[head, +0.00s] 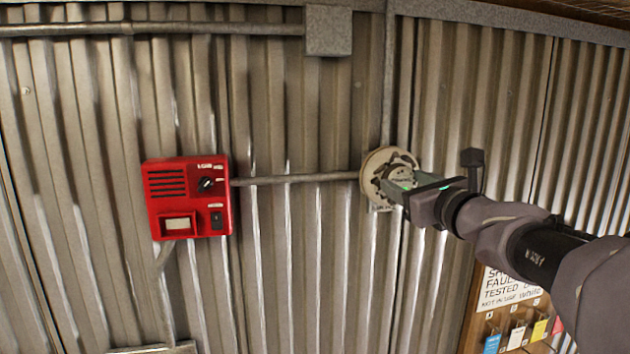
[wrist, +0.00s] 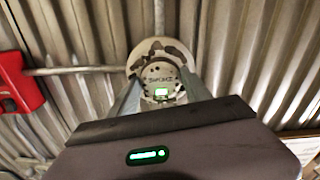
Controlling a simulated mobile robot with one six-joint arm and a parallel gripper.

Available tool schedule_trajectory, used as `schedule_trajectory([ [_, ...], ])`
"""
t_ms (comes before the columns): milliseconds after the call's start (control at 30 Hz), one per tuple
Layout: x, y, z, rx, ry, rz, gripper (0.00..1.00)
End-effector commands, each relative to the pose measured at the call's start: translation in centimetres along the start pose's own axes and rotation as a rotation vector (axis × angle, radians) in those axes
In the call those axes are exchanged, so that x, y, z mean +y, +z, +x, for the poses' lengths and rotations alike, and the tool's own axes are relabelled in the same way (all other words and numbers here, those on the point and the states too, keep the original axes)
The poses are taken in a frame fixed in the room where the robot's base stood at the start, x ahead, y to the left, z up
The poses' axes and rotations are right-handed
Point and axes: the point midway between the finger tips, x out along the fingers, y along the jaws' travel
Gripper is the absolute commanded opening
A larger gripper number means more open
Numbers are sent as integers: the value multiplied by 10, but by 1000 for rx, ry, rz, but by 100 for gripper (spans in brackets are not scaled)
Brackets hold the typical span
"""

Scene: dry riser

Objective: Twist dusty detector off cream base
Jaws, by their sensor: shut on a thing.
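The dusty detector (head: 396,172) is a round, pale, dark-smudged disc on the corrugated wall. It sits against the cream base (head: 371,168), whose rim shows around it. In the wrist view the detector (wrist: 160,73) faces me, with lettering and a small green light, in front of the cream base (wrist: 143,52). My gripper (head: 405,186) reaches in from the right and is shut on the detector. In the wrist view its two fingers (wrist: 161,98) lie on either side of the detector. The fingertips partly cover the detector's edges, and any gap behind it is hidden.
A red control box (head: 188,198) is on the wall to the left, joined by a conduit (head: 295,179) to the base. A grey junction box (head: 328,30) is above. A board with a sign (head: 510,288) and coloured tags hangs at lower right, below my arm.

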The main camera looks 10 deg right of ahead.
Motion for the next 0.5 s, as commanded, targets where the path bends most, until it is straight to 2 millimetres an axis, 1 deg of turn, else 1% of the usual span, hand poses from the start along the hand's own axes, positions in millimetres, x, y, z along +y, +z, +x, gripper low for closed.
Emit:
schedule_trajectory([
  [133,0,0,-3,0,0,-1,11],
  [500,0,0,-29,-1,0,-1,11],
])
